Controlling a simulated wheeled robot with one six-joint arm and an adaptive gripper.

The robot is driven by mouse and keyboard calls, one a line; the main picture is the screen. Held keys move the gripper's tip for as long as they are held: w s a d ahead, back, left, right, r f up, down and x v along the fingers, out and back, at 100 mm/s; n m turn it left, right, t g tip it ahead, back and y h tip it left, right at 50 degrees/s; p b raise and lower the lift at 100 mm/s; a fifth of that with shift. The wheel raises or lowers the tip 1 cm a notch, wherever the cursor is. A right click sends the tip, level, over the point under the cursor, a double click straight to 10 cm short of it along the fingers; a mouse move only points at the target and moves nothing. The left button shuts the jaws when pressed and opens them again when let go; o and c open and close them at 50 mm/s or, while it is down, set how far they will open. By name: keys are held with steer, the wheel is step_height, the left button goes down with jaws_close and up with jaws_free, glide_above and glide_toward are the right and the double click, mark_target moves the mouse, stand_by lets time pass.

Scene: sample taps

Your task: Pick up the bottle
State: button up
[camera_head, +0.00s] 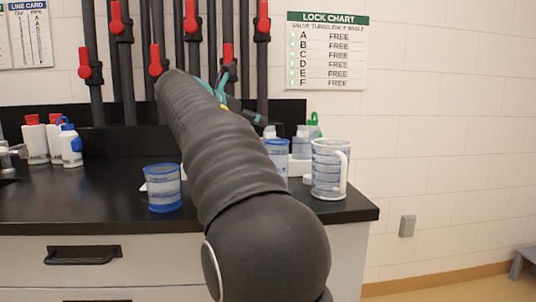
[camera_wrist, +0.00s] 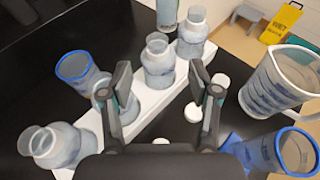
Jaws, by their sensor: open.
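Several clear, open-necked bottles stand in a row on a white tray (camera_wrist: 150,107) in the wrist view. One bottle (camera_wrist: 158,62) shows between and beyond my gripper's (camera_wrist: 160,78) spread fingers. Another bottle (camera_wrist: 192,33) stands farther back. A third bottle (camera_wrist: 102,92) is partly covered by the left finger. More bottle glass (camera_wrist: 58,145) shows at the lower left. My gripper is open and holds nothing; I cannot tell its exact distance from the bottles. In the head view my arm hides most of the tray, and one bottle (camera_head: 301,146) shows right of it.
A clear jug (camera_head: 330,170) stands near the counter's right end. A blue-rimmed beaker (camera_head: 163,190) stands left of my arm. Another blue beaker (camera_wrist: 275,152) is right of my gripper. White caps (camera_wrist: 220,81) lie beside the tray. Pipes with red valves (camera_head: 155,60) rise behind.

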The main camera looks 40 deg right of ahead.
mark_target(270, 128)
steer(key=x, duration=0.9)
steer(key=shift+w+d, duration=0.1)
steer(key=shift+w, duration=0.05)
jaws_close()
